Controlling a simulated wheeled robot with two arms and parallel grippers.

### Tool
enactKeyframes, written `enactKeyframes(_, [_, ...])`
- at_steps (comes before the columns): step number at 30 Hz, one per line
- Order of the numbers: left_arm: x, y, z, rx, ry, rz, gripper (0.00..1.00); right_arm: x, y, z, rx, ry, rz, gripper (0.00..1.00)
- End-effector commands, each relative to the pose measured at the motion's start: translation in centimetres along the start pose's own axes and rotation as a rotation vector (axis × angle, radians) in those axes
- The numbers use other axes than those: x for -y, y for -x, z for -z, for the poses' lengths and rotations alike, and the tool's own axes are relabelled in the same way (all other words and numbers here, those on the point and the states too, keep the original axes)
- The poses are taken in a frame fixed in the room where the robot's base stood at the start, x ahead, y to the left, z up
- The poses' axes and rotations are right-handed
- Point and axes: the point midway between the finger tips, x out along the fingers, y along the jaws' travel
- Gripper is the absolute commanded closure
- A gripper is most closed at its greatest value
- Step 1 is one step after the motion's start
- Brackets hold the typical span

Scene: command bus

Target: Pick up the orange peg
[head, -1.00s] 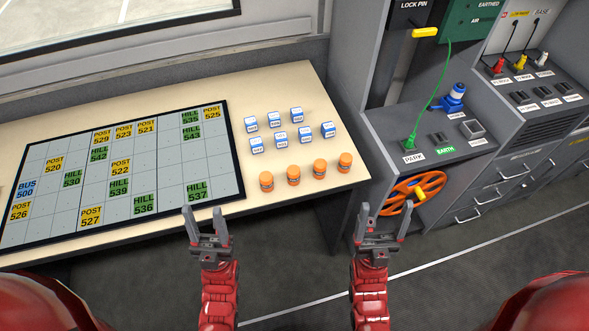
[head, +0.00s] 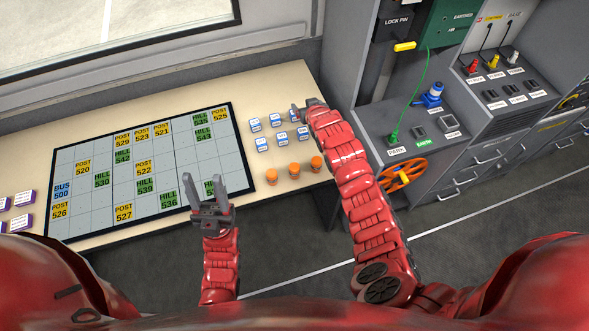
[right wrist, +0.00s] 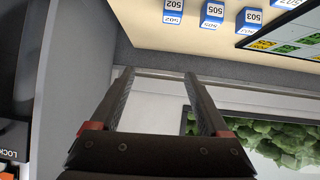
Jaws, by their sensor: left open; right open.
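Three orange, short cylindrical pegs show in a row on the cream table in the head view: a left one (head: 271,177), a middle one (head: 294,170) and a right one (head: 316,163). A fourth, seen earlier, is hidden by my right arm. My right gripper (head: 303,107) is open over the table's far right part, beyond the pegs and near the blue-and-white blocks. In the right wrist view its two fingers (right wrist: 158,78) are apart with nothing between them; no peg shows there. My left gripper (head: 204,188) is open and empty over the board's front edge, left of the pegs.
Blue-and-white numbered blocks (head: 278,141) stand behind the pegs. A black-framed board (head: 96,186) with coloured labels lies left. Purple blocks (head: 22,199) sit at the far left. A grey console (head: 412,127) with an orange wheel (head: 403,175) stands right of the table.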

Motion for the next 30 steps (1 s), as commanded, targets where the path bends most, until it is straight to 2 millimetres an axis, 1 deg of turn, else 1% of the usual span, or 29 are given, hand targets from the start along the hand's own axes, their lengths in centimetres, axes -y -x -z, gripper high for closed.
enactKeyframes(1, [0.0, 0.0, 0.0, 0.0, 0.0, 0.0, 0.5, 0.7, 0.1, 0.1, 0.093, -0.006, -0.004, 0.2])
enactKeyframes(2, [0.0, 0.0, 0.0, 0.0, 0.0, 0.0, 0.5, 1.1, 0.3, -0.3, 0.161, -0.013, -0.007, 0.2])
enactKeyframes(5, [0.0, 0.0, 0.0, 0.0, 0.0, 0.0, 0.5, 2.5, 2.2, -1.6, 0.387, -0.039, -0.018, 0.2])
enactKeyframes(8, [0.0, 0.0, 0.0, 0.0, 0.0, 0.0, 0.5, 4.0, 5.4, -2.7, 0.6, -0.066, -0.02, 0.2])
enactKeyframes(9, [0.0, 0.0, 0.0, 0.0, 0.0, 0.0, 0.5, 4.7, 6.8, -3.1, 0.676, -0.076, -0.017, 0.2])
enactKeyframes(12, [0.0, 0.0, 0.0, 0.0, 0.0, 0.0, 0.5, 6.0, 10.2, -3.8, 0.833, -0.093, -0.011, 0.2])
enactKeyframes(15, [0.0, 0.0, 0.0, 0.0, 0.0, 0.0, 0.5, 6.9, 12.7, -4.1, 0.934, -0.1, -0.004, 0.2])
enactKeyframes(16, [0.0, 0.0, 0.0, 0.0, 0.0, 0.0, 0.5, 7.0, 13.2, -4.2, 0.955, -0.101, -0.002, 0.2])
enactKeyframes(18, [0.0, 0.1, 0.0, 0.0, 0.0, 0.0, 0.5, 7.2, 13.8, -4.5, 0.983, -0.103, -0.001, 0.2])
enactKeyframes(20, [0.0, 0.2, 0.0, 0.0, 0.0, 0.0, 0.5, 7.2, 13.8, -5.0, 0.996, -0.103, -0.002, 0.2])
enactKeyframes(24, [-0.1, 1.0, -0.2, 0.0, 0.0, 0.0, 0.5, 7.3, 12.7, -6.7, 0.994, -0.104, -0.001, 0.2])
enactKeyframes(29, [-0.1, 2.3, -0.4, 0.0, 0.0, 0.0, 0.5, 7.5, 11.0, -9.1, 0.992, -0.106, 0.002, 0.2])
enactKeyframes(30, [-0.1, 2.9, -0.5, 0.0, 0.0, 0.0, 0.5, 7.5, 10.5, -10.0, 0.993, -0.106, 0.001, 0.2])
